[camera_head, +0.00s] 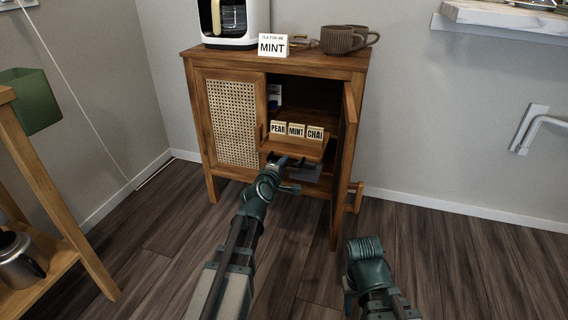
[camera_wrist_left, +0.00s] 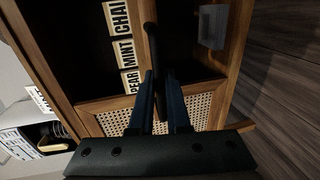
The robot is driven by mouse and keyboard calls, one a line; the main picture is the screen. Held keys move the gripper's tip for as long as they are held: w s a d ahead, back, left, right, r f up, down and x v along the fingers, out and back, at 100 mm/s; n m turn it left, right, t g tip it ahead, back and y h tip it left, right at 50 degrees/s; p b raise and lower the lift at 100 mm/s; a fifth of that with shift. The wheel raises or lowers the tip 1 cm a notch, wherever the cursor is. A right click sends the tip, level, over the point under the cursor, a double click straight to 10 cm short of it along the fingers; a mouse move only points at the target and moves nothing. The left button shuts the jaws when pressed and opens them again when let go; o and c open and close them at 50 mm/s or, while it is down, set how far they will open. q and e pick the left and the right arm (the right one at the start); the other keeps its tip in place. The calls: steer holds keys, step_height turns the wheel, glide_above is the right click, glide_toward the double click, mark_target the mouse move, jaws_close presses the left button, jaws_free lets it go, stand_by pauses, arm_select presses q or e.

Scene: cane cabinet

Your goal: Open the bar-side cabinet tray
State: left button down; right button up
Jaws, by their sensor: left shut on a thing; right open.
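The wooden cabinet (camera_head: 203,140) stands against the wall, with its cane door (camera_head: 232,112) shut on the left and its other door (camera_head: 345,165) swung open on the right. A wooden tray (camera_head: 300,148) sticks out of the open side, bearing boxes marked PEAR, MINT and CHAI. My left gripper (camera_head: 284,164) is at the tray's front. In the left wrist view its fingers (camera_wrist_left: 161,78) are shut on a dark bar handle (camera_wrist_left: 153,45); the exact contact is partly hidden. My right gripper (camera_head: 350,288) is open and low at the right, apart from the cabinet, its fingers mostly hidden.
On the cabinet top stand a coffee maker (camera_head: 233,30), a MINT sign (camera_head: 273,46) and brown mugs (camera_head: 340,39). A wooden shelf stand (camera_head: 48,190) with a kettle (camera_head: 18,262) is at the left. The floor (camera_head: 300,250) before the cabinet is clear apart from my arms.

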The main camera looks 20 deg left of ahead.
arm_select(q)
steer(key=c, duration=0.9)
jaws_free()
